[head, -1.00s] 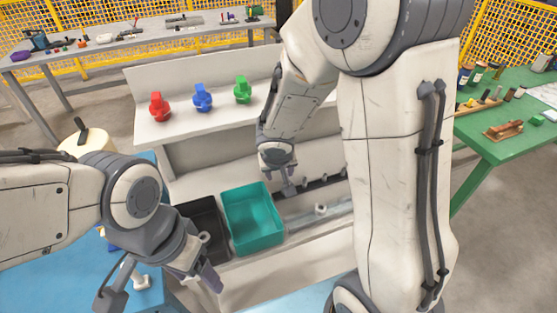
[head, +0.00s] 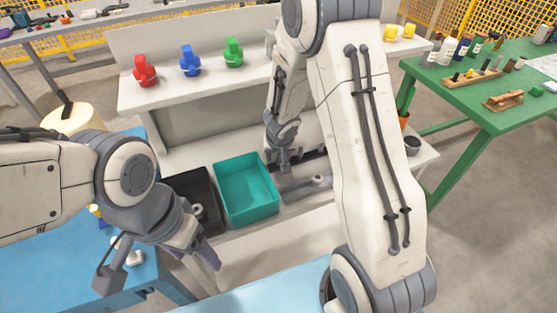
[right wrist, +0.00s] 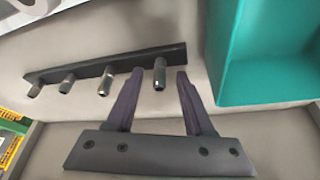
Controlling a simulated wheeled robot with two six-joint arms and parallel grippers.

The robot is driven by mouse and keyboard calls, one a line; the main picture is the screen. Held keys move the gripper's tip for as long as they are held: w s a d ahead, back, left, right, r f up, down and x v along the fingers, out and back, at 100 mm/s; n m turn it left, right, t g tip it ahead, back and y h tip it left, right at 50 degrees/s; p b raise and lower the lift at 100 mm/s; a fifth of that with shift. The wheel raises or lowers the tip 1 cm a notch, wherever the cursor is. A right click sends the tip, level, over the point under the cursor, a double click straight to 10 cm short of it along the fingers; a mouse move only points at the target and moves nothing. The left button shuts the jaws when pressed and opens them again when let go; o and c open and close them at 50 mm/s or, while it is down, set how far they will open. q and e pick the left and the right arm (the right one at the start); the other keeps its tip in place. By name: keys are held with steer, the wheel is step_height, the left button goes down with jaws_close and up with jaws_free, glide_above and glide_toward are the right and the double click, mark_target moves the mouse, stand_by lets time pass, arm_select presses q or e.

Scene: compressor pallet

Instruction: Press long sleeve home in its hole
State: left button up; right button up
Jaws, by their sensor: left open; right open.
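A dark bar (right wrist: 100,70) with several short dark cylinders standing out of it shows in the right wrist view. I cannot tell which of them, if any, is the long sleeve, or how deep it sits. My right gripper (right wrist: 160,76) is open, and the rightmost cylinder (right wrist: 159,74) appears between its fingertips; I see no contact. In the head view my right gripper (head: 284,163) is over the bench behind the teal bin's right side and hides part of the bar. My left gripper (head: 155,266) is open at the lower left, above the blue table.
A teal bin (head: 247,213) and a black bin (head: 178,182) stand side by side on the bench. A grey part (head: 304,189) lies right of the teal bin. Red, blue and green valve-like parts (head: 190,62) stand on the shelf behind. A green table (head: 455,108) is at right.

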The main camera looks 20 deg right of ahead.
steer(key=shift+w+f, duration=0.15)
steer(key=shift+f, duration=0.1)
jaws_close()
stand_by(1.6)
